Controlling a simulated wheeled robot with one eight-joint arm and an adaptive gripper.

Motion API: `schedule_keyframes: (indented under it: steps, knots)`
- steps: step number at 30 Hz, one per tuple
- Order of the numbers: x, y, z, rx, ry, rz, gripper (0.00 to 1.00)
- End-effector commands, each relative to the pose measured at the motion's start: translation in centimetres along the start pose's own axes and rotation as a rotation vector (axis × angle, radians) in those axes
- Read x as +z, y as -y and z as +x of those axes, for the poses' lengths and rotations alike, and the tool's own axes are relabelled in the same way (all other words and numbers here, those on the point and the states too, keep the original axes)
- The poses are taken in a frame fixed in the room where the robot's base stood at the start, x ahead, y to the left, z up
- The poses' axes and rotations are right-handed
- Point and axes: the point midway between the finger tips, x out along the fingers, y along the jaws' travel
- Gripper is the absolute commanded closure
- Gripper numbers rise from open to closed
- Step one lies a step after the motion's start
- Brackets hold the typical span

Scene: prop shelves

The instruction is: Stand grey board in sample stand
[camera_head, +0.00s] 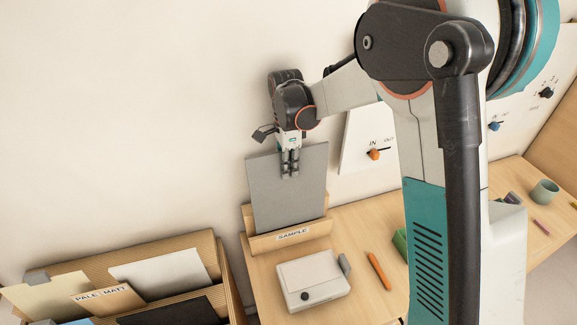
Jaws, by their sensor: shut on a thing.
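The grey board (282,205) is upright with a slight tilt. Its lower edge is behind the front lip of the wooden sample stand (291,241), which bears a "SAMPLE" label. My gripper (290,174) is shut on the board's top edge, a little right of its middle. The front lip hides the board's bottom edge, so I cannot tell whether it rests on the stand's base.
A white box (312,281) with a black knob lies in front of the stand. An orange stick (379,271) lies to its right. A wooden rack (213,242) labelled "PALE MATT" holds several boards at lower left. A wall panel (365,145) is at right.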

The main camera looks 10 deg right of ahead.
Motion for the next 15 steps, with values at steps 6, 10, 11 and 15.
schedule_keyframes:
  steps: [6,10,11,15]
  knots:
    - [0.0,0.2,2.1,0.000,0.000,0.000,1.00]
    - [0.0,0.3,3.2,0.000,0.000,0.000,1.00]
    - [0.0,0.3,3.4,0.000,0.000,0.000,1.00]
    - [0.0,0.4,4.5,0.000,0.000,0.000,1.00]
